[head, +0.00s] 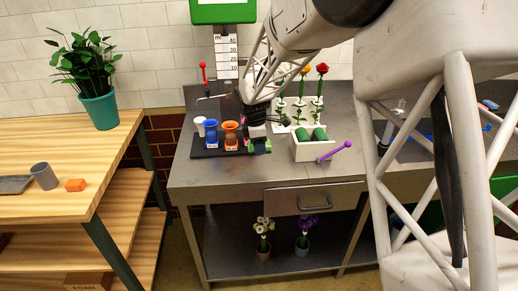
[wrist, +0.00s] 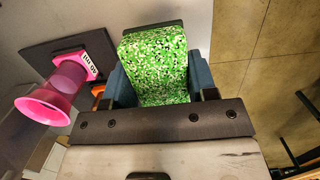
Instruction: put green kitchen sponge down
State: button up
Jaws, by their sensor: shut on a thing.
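The green kitchen sponge (wrist: 153,65), speckled green and white, shows large in the wrist view. My gripper (wrist: 160,82) is shut on it, with a blue-grey finger pad at each side. In the head view my gripper (head: 257,143) is over the right end of the black mat (head: 206,152) on the grey workbench. The sponge is small and partly hidden there. The wrist view shows a dark panel beyond the sponge's far end; I cannot tell whether they touch.
A white box (head: 312,151) with green rolls and a purple tool (head: 335,152) are to the right. The bench front (head: 225,178) is clear.

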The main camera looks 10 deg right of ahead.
dwell(0.6)
jog(key=shift+s+a, duration=0.4)
jog(key=shift+a, duration=0.1)
jog(key=s+a+f, duration=0.3)
jog(key=s+a, duration=1)
jog(key=s, duration=0.2)
send_over(205, 173)
jog(key=shift+a+f, duration=0.1)
jog(key=shift+f, duration=0.65)
jog(key=shift+f, duration=1.75)
jog(key=shift+f, duration=0.15)
